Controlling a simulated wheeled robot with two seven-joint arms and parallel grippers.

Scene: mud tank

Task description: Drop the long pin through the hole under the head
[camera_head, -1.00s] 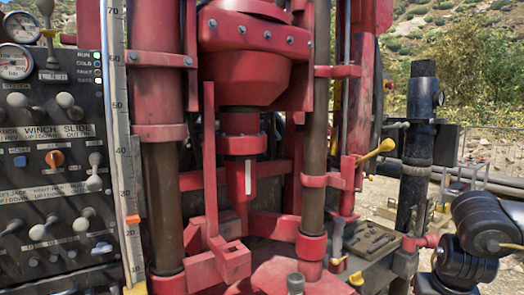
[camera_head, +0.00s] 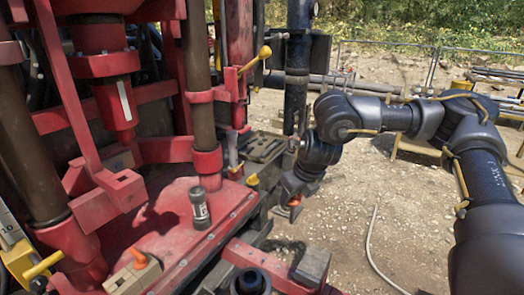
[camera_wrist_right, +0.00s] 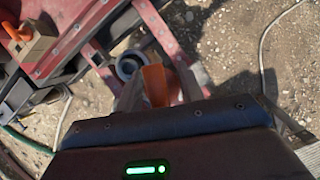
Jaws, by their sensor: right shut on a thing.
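My right gripper (camera_head: 292,203) hangs low at the right of the rig, away from the red head. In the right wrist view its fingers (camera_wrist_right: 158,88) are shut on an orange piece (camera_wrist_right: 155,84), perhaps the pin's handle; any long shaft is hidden. The red head (camera_head: 103,62) of the rig, with a white stripe on its lower part, stands at the upper left. I cannot make out the hole under it. Below it a red arm ends in a block (camera_head: 122,188) with an opening. My left gripper is not in view.
A dark labelled cylinder (camera_head: 200,209) stands on the red deck (camera_head: 165,225). A tan block with an orange top (camera_head: 133,273) sits at the deck's front. A brown column (camera_head: 201,90) and yellow-knobbed lever (camera_head: 256,58) stand between gripper and head. Gravel at right is fairly clear.

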